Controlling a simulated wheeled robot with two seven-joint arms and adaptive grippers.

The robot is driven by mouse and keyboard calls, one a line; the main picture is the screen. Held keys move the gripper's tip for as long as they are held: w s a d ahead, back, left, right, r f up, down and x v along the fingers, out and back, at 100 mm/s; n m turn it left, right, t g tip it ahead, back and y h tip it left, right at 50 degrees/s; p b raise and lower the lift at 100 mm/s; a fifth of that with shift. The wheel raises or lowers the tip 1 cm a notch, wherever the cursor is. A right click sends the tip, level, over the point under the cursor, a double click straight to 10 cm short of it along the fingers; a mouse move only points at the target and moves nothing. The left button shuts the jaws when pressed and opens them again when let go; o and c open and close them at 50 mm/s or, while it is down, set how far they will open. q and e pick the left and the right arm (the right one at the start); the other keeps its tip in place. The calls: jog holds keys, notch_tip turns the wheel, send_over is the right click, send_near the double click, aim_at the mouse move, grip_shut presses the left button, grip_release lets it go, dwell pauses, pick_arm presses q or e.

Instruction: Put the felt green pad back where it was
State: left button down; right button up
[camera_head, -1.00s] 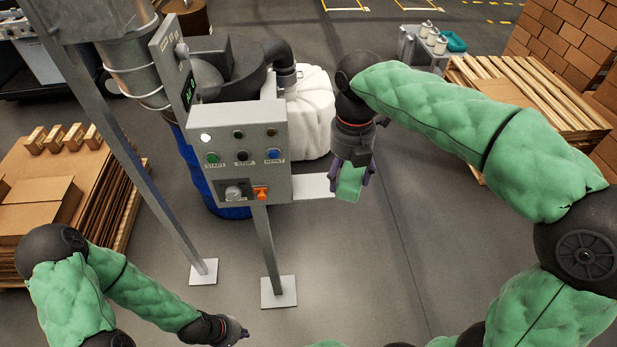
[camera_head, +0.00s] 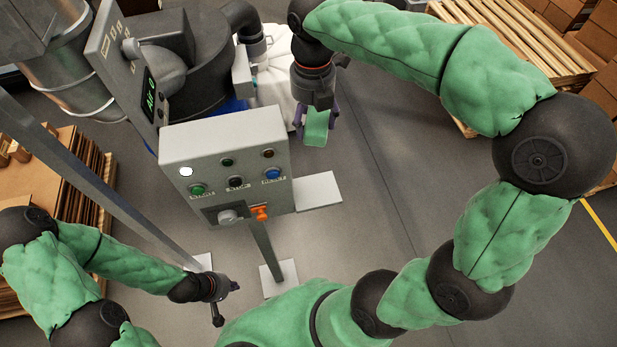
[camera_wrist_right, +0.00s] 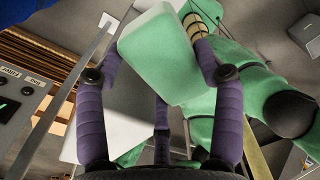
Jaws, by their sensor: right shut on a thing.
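The green felt pad (camera_head: 316,130) hangs between the purple fingers of my right gripper (camera_head: 317,115), beyond the pale shelf plate (camera_head: 318,193). In the right wrist view the pad (camera_wrist_right: 160,52) is a thick pale-green block, tilted, with the shut fingers at its sides. The shelf plate sticks out from the right side of the grey control box (camera_head: 222,160); its visible top is bare. In the head view the pad is apart from the plate. My left gripper (camera_head: 228,296) is low at the left, away from the pad; its finger gap is unclear.
The control box carries lamps, buttons and an orange switch (camera_head: 260,213), on a post (camera_head: 262,250). A white sack-like container (camera_head: 282,75) and dark machine drum stand behind it. A wooden pallet (camera_head: 520,50) lies at the back right. Floor right of the shelf is clear.

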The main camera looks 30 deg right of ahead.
jog(key=f+b, duration=0.1)
jog(key=f, duration=2.2)
jog(key=shift+s+f, duration=0.2)
notch_tip(320, 180, down, 4)
jog(key=shift+w+r+b, duration=0.1)
jog(key=shift+r+b, duration=0.15)
jog(key=shift+b, duration=0.1)
jog(key=shift+r, duration=0.1)
jog(key=o, duration=1)
notch_tip(320, 180, up, 12)
jog(key=shift+p, duration=0.5)
